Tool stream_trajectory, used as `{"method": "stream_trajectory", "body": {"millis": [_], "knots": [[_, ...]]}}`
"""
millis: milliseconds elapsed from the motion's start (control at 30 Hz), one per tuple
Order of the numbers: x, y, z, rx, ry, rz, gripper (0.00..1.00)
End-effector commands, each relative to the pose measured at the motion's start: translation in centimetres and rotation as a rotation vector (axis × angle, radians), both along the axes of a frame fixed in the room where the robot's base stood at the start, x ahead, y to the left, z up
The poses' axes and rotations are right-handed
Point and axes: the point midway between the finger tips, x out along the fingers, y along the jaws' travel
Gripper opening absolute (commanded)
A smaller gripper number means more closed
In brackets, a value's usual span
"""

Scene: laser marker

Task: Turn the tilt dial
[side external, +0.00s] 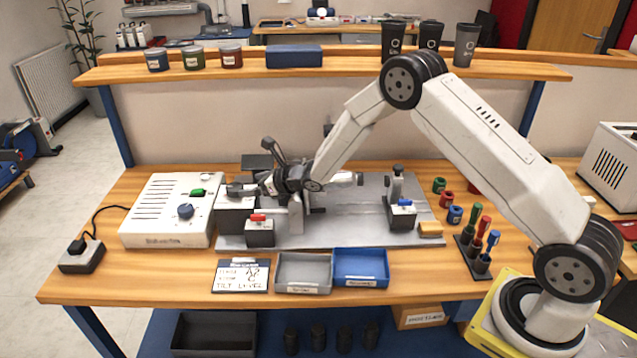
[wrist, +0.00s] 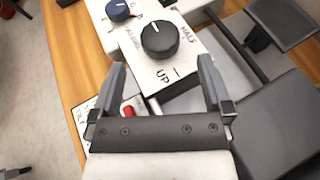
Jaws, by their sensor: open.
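The black tilt dial (wrist: 160,41) sits on a white label plate with markings including "HALF" and "UP", on top of a box at the left end of the grey machine. My gripper (wrist: 160,80) is open, its two grey fingers apart and pointing toward the dial. In the wrist view the dial lies beyond the fingertips, roughly centred between them, with nothing held.
A white control unit (side external: 165,222) with a blue knob (side external: 185,211) and green switch stands left of the box. A red switch (side external: 257,217) is on a small box in front. Grey (side external: 303,287) and blue (side external: 361,281) trays and a label card (side external: 241,288) lie at the front.

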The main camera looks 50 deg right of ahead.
Motion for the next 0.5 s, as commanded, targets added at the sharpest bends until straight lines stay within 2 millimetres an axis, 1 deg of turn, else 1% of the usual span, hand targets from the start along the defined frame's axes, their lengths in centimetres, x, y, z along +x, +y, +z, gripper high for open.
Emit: {"method": "stream_trajectory", "body": {"millis": [500], "knots": [[3.6, 1.4, -1.7, 0.000, 0.001, 0.001, 1.00]]}}
